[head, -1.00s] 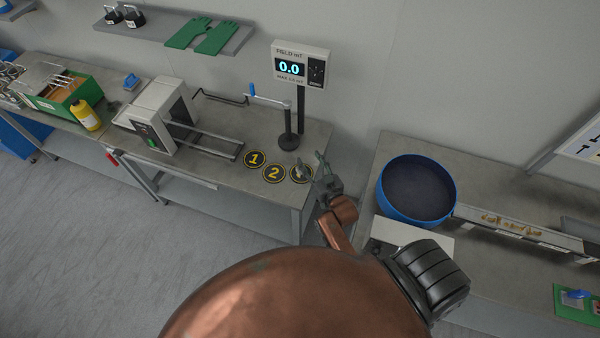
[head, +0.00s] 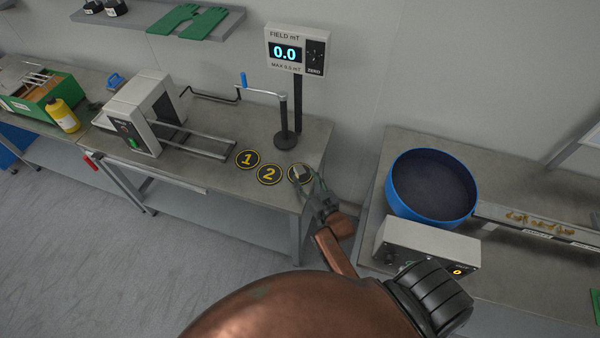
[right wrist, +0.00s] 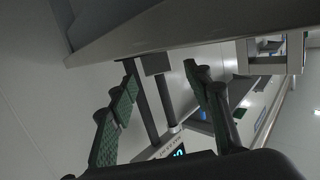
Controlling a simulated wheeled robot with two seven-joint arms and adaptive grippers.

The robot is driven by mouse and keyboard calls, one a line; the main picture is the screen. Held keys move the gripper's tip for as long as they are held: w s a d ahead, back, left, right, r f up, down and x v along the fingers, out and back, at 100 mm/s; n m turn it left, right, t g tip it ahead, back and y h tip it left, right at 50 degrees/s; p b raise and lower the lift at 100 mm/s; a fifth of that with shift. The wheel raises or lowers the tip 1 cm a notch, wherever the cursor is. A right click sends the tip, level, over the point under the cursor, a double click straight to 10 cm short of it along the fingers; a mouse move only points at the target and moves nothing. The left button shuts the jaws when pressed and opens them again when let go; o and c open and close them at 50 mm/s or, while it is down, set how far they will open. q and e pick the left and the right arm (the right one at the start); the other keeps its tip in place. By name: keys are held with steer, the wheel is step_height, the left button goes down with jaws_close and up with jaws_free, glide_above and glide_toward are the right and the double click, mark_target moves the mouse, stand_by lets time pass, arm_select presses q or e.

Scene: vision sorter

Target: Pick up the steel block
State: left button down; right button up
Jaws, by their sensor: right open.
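The steel block (head: 300,171) is a small grey block on the third round marker (head: 294,180), near the right end of the middle bench (head: 226,182). My right gripper (head: 312,181) is open at the bench's right edge, with its fingertips close to the block. In the right wrist view, which is upside down, the open fingers (right wrist: 160,88) show green pads. The block (right wrist: 156,64) appears between and beyond them, at the bench surface. I cannot tell whether a finger touches it. My left gripper is not in view.
A black post (head: 285,125) with a crank arm and a field meter (head: 286,52) reading 0.0 stand behind the markers. Markers 1 (head: 247,159) and 2 (head: 269,174) lie left of the block. A blue tub (head: 396,190) and a control box (head: 420,240) are on the right bench.

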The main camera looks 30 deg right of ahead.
mark_target(302, 171)
steer(key=w, duration=0.3)
steer(key=w+f, duration=0.1)
steer(key=w, duration=0.1)
steer(key=shift+w+d, duration=0.25)
steer(key=shift+d, duration=0.05)
steer(key=shift+c, duration=0.6)
jaws_close()
steer(key=shift+r, duration=0.1)
